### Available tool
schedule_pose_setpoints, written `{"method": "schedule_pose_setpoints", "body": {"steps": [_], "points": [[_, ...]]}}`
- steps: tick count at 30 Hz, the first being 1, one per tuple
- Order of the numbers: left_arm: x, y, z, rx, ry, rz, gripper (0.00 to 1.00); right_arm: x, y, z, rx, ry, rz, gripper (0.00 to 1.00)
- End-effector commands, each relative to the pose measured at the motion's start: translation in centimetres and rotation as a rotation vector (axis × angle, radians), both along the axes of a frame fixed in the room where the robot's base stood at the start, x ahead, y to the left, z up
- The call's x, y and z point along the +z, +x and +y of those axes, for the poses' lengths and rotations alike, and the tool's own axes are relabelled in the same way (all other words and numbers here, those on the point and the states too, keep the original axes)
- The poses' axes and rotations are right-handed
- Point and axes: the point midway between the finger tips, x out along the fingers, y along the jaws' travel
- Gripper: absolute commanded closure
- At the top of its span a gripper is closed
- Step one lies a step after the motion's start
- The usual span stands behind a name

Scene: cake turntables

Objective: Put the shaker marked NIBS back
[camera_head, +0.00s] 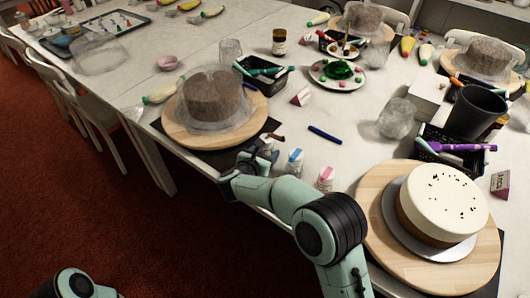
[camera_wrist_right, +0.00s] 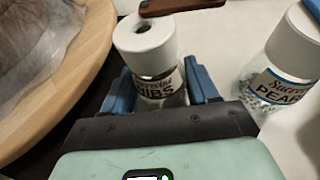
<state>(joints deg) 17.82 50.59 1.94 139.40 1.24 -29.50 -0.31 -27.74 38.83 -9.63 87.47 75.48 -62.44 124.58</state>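The NIBS shaker (camera_wrist_right: 160,88) has a white cap with a hole and a brown flap. It stands between the fingers of my right gripper (camera_wrist_right: 162,92), which press close on both its sides. In the head view the NIBS shaker (camera_head: 266,144) is partly hidden by my right gripper (camera_head: 252,158), near the table's front edge. It is in line with a blue-flapped shaker (camera_head: 294,161) and a pink-flapped shaker (camera_head: 325,179). The blue one's label reads PEARL in the wrist view (camera_wrist_right: 275,82). My left gripper is out of view; only part of my left arm shows.
A wooden turntable (camera_head: 172,125) with a wrapped cake is close on the left. Another turntable (camera_head: 385,250) with a white-topped cake is on the right. A blue pen (camera_head: 325,135) lies behind the shakers.

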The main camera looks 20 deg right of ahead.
Motion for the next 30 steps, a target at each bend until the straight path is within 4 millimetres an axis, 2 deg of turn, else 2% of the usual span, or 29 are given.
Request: {"method": "schedule_pose_setpoints", "body": {"steps": [1,2,3,15,30], "points": [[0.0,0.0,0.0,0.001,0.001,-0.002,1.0,0.0,0.0,0.0,0.0,0.0,0.0,0.28],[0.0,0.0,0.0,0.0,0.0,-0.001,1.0,0.0,0.0,0.0,0.0,0.0,0.0,0.18],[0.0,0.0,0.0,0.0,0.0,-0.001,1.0,0.0,0.0,0.0,0.0,0.0,0.0,0.16],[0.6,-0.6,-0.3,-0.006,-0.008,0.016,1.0,0.6,-0.2,0.2,0.001,0.0,0.0,0.16],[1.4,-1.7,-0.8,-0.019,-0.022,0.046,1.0,4.3,-7.2,6.1,0.002,0.001,-0.001,0.16]]}}
